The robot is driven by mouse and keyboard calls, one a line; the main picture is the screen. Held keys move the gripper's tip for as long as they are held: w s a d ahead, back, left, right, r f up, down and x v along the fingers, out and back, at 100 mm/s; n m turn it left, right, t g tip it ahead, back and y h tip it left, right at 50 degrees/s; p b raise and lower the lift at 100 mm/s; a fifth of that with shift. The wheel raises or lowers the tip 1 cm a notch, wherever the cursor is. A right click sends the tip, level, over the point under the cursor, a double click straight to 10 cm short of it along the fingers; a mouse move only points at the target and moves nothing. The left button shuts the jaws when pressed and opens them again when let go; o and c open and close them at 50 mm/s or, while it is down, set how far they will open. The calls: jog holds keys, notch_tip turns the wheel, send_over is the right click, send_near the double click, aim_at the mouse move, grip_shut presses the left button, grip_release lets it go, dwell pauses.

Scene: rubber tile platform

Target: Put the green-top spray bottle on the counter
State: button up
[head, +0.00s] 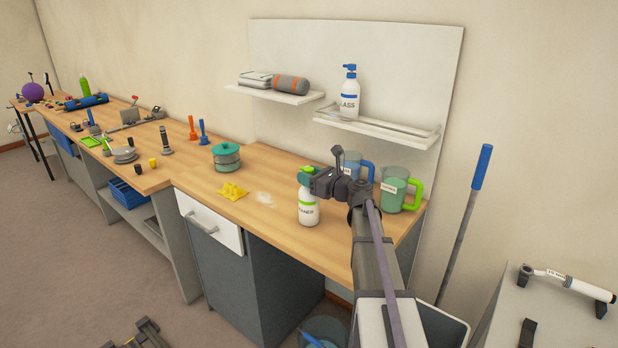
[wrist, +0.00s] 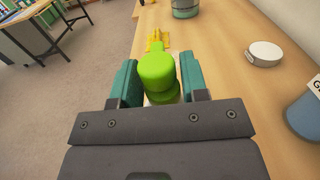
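The green-top spray bottle (head: 308,210) is white with a label and stands upright at the counter (head: 262,222), near its front edge. I cannot tell whether its base touches the wood. My gripper (head: 304,174) has its teal fingers around the bottle's top and hides part of it in the head view. In the wrist view, the green top (wrist: 158,75) is between the two fingers of my gripper (wrist: 160,80), close to both, and appears held.
A blue-handled jug (head: 350,163) and a green-handled jug (head: 392,188) stand behind my arm. A blue-top bottle (head: 350,97) is on the shelf (head: 400,134). A pale spill (head: 264,199) marks the counter.

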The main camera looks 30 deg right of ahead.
jog(key=o, duration=0.3)
jog(key=shift+r, duration=0.1)
